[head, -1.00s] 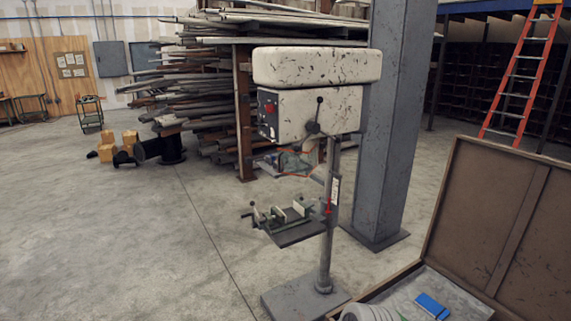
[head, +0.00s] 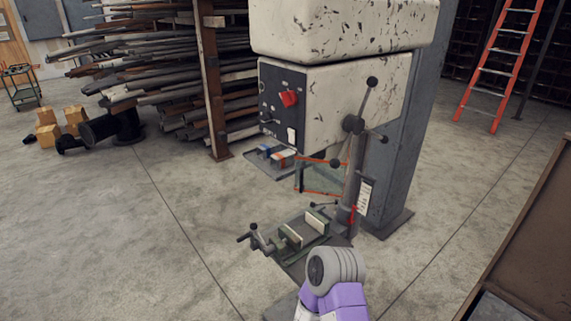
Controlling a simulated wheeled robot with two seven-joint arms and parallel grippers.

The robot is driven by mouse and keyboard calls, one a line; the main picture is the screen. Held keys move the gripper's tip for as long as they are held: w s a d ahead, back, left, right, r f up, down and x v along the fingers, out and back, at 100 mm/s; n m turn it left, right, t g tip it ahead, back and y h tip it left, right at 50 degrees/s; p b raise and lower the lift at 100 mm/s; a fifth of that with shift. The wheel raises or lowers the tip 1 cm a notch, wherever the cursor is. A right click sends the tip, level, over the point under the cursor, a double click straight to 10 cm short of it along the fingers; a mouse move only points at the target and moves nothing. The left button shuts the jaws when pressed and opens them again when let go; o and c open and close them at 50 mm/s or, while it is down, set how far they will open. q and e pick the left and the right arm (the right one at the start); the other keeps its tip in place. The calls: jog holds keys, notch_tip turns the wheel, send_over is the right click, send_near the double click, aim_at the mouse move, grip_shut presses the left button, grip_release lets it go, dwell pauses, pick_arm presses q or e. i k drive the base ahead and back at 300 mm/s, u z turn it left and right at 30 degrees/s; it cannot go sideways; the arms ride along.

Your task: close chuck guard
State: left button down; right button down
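The drill press has a chipped cream head (head: 335,100) with a dark control panel and a red switch (head: 289,98). The chuck guard (head: 317,177) is a see-through panel with orange-red edges. It hangs just below the head, left of the column. I cannot make out the chuck, and I cannot tell how far the guard is swung. A grey and purple link of one of my arms rises at the bottom middle, in front of the press base. Neither gripper's fingers show.
A vise (head: 300,232) sits on the press table below the guard. A three-armed feed handle (head: 354,124) sticks out from the head's right side. A grey pillar (head: 405,140) stands behind. A brown crate lid (head: 530,240) is at the right. Open floor lies to the left.

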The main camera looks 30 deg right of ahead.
aim_at(301, 164)
jog(key=i, duration=0.35)
jog(key=z, duration=0.75)
